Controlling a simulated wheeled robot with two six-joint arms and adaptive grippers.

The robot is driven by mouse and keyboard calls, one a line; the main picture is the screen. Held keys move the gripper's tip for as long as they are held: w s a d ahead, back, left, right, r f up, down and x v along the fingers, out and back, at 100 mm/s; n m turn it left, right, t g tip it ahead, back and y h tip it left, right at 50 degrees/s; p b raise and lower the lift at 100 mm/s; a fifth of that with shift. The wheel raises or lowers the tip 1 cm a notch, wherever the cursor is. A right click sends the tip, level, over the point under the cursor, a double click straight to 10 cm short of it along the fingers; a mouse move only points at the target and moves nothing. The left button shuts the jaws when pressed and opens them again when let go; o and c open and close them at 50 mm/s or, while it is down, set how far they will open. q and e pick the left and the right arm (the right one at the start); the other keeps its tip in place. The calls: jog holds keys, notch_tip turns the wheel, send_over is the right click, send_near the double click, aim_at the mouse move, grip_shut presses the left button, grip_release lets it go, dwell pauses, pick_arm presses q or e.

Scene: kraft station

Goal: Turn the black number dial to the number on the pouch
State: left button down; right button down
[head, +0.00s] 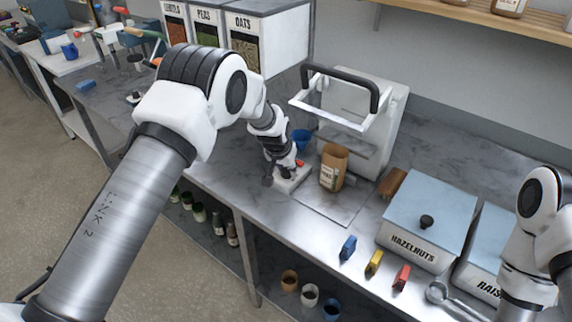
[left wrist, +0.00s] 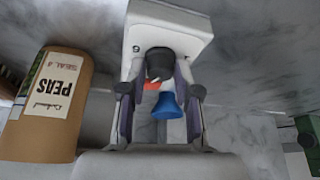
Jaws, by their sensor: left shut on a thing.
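The brown pouch (head: 334,167) stands upright on the steel counter, right of my left gripper (head: 284,175). In the left wrist view the pouch (left wrist: 45,110) has a white PEAS label with a smaller line under it, too blurred to read surely. The black number dial (left wrist: 160,63) is on a white device (left wrist: 168,25). My left gripper (left wrist: 161,72) is shut on the dial, one finger on each side. An orange-red part (left wrist: 155,85) shows just below it. The white device's base (head: 290,184) shows under the gripper in the head view.
A blue cup (head: 301,139) stands behind the gripper. A white press with a black handle (head: 352,82) stands behind the pouch. Blue (head: 348,248), yellow (head: 374,262) and red (head: 402,277) clips lie in front of the HAZELNUTS bin (head: 425,240). My right arm is at the right edge.

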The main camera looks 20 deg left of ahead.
pick_arm(q)
jog(key=shift+s+f, duration=0.15)
jog(key=c, duration=0.8)
grip_release()
jog(key=v, duration=1.2)
jog(key=shift+w, duration=0.25)
